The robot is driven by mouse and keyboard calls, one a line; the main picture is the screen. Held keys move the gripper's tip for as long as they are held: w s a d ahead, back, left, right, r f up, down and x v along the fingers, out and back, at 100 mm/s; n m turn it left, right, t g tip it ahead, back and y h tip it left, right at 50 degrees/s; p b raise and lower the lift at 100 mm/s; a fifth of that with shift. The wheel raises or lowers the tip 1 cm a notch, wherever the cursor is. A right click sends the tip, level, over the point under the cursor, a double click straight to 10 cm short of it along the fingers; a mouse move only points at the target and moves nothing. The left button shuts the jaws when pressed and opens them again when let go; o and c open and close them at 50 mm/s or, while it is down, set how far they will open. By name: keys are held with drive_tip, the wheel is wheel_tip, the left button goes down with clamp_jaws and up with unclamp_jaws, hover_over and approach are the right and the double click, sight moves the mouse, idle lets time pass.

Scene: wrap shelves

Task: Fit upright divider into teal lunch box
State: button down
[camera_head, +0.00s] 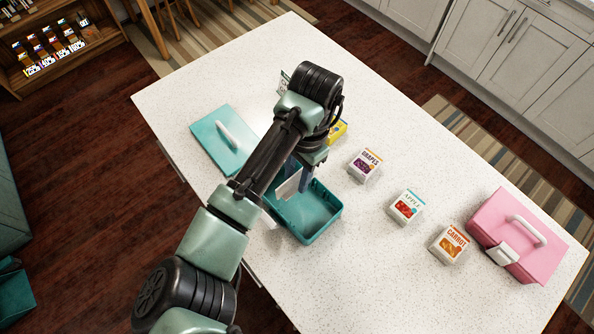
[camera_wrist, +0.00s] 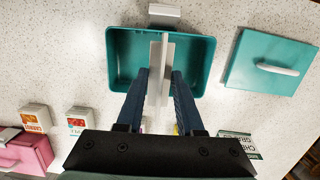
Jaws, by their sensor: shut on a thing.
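The open teal lunch box (camera_head: 325,228) sits on the speckled white counter, partly hidden behind my arm; it also shows in the wrist view (camera_wrist: 197,72). My gripper (camera_wrist: 161,76) points down over the box and is shut on the pale upright divider (camera_wrist: 156,60). The divider stands between my blue fingers, lengthwise across the middle of the box in the wrist view. In the head view the divider (camera_head: 288,187) shows partly above the box's rim. I cannot tell whether its lower edge touches the floor of the box.
The teal lid (camera_head: 220,142) with a white handle lies beside the box. Grapes (camera_head: 364,165), apple (camera_head: 406,207) and carrot (camera_head: 449,244) packs stand to the right, before a closed pink lunch box (camera_head: 535,250). A yellow pack (camera_head: 338,130) is partly hidden behind my gripper. The counter's front is clear.

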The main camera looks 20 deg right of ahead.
drive_tip(key=b, duration=0.4)
hover_over(295, 204)
drive_tip(key=shift+w+d+f, duration=0.1)
drive_tip(key=shift+d+f, duration=0.05)
drive_tip(key=shift+f, duration=1.3)
drive_tip(key=shift+d+f, duration=0.15)
drive_tip(key=shift+f, duration=1.25)
drive_tip(key=shift+p, duration=1)
drive_tip(key=shift+f+b, duration=1.75)
drive_tip(key=shift+f, duration=1.05)
drive_tip(key=shift+c, duration=2.3)
unclamp_jaws()
drive_tip(key=shift+r, duration=0.1)
drive_tip(key=r, duration=0.4)
drive_tip(key=d+r+p, duration=0.1)
drive_tip(key=r, duration=0.7)
drive_tip(key=shift+w+d+r, duration=0.35)
drive_tip(key=shift+w+d, duration=0.05)
